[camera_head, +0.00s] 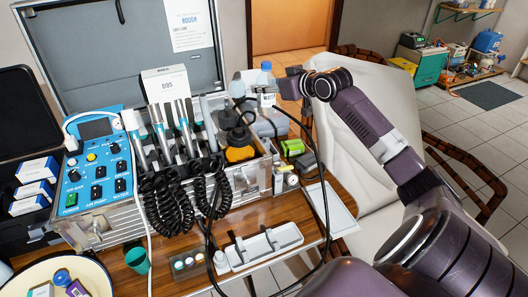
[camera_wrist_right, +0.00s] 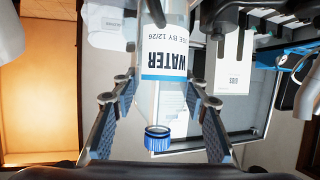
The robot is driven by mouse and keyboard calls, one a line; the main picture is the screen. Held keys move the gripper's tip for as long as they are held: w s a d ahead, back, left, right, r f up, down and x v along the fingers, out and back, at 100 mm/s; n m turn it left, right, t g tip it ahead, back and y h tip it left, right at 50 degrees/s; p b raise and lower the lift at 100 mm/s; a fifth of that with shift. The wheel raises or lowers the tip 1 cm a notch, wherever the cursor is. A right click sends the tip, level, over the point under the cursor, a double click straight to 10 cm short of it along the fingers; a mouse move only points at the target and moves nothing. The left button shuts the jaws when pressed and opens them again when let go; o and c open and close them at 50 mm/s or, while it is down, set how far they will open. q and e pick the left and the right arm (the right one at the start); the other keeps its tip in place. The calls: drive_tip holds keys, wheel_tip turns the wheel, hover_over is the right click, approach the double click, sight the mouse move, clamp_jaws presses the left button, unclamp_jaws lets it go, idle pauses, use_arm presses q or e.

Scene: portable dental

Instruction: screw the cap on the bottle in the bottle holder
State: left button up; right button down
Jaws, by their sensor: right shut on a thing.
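A clear bottle (camera_wrist_right: 165,100) with a white and blue WATER label shows upside down in the right wrist view. A ribbed blue cap (camera_wrist_right: 157,139) is at its neck end; I cannot tell how tightly it sits. In the head view the bottle (camera_head: 267,99) and its blue cap (camera_head: 266,66) are at the back right of the dental case. My right gripper (camera_wrist_right: 161,80) is shut on the bottle, one finger on each side. In the head view my right gripper (camera_head: 284,84) reaches it from the right. The bottle's base and its holder cannot be made out. My left gripper is out of view.
The open dental case (camera_head: 233,190) holds several handpieces with coiled black cords and a blue control panel (camera_head: 100,170). A white tray (camera_head: 262,248) lies on the wooden table. A green cup (camera_head: 137,260) is near the front. A pale chair (camera_head: 375,105) stands right.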

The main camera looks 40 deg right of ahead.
drive_tip(key=shift+f, duration=0.55)
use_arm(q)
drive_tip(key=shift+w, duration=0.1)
use_arm(e)
wheel_tip(320, 180, down, 15)
drive_tip(key=shift+w+r, duration=0.15)
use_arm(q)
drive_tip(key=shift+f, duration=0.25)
use_arm(e)
drive_tip(key=shift+f, duration=2.15)
use_arm(q)
drive_tip(key=shift+b, duration=0.3)
use_arm(e)
drive_tip(key=shift+f, duration=0.15)
drive_tip(key=c, duration=1.2)
unclamp_jaws()
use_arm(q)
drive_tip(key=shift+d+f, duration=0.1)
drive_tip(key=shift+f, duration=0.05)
use_arm(e)
drive_tip(key=shift+o, duration=0.2)
